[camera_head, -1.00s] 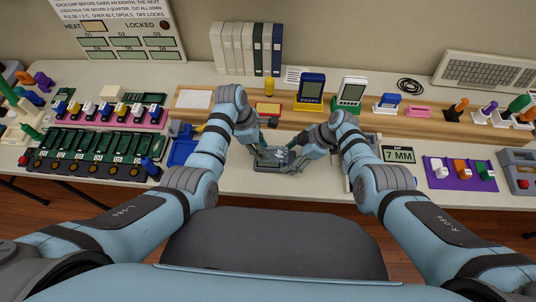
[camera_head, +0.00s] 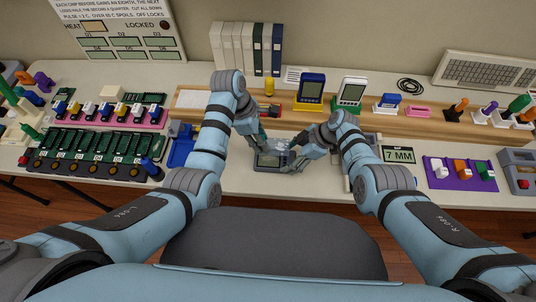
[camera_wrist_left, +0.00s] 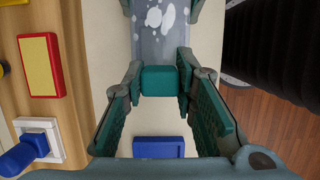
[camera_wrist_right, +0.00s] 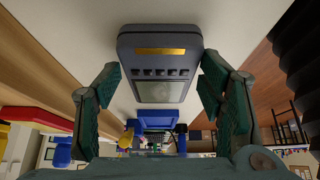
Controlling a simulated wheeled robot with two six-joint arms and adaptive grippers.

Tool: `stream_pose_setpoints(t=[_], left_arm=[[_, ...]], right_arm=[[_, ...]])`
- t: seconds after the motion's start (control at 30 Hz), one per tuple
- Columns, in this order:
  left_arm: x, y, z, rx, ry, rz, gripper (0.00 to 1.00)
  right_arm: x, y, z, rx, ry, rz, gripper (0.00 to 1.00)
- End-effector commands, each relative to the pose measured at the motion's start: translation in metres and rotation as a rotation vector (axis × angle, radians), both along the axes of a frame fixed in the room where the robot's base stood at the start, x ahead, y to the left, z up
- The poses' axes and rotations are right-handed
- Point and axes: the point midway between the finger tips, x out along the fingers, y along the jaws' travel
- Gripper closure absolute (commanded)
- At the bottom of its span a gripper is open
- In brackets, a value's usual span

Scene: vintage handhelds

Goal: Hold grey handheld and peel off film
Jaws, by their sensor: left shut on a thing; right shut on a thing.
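The grey handheld (camera_head: 268,162) is at the table's front middle. In the right wrist view it shows a bare-looking screen, a button row and a yellow strip (camera_wrist_right: 160,51). My right gripper (camera_head: 292,161) is shut on its sides, also in the right wrist view (camera_wrist_right: 160,88). My left gripper (camera_head: 264,140) is above the handheld. In the left wrist view it (camera_wrist_left: 164,88) is shut on the teal tab (camera_wrist_left: 164,80) of the film. The see-through film (camera_wrist_left: 160,38) has white blotches and extends from the tab; it also shows above the handheld (camera_head: 283,145).
A wooden shelf (camera_head: 400,120) behind carries a blue handheld (camera_head: 311,91), a white-and-green handheld (camera_head: 350,95) and a red-and-yellow pad (camera_wrist_left: 40,65). A "7 MM" sign (camera_head: 398,155) stands to the right.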

Motion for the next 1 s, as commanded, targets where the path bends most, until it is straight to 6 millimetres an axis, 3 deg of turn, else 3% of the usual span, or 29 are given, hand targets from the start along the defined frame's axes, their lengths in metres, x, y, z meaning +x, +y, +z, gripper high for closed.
stream_pose_setpoints(t=[0.53,1.0], left_arm=[[0.000,0.000,0.009,0.000,0.000,0.000,1.00],[0.001,0.017,0.019,0.000,-0.001,0.001,1.00]], right_arm=[[0.000,0.000,0.000,-0.001,0.000,0.000,0.80],[0.000,0.000,0.000,0.000,0.000,0.000,0.80]])
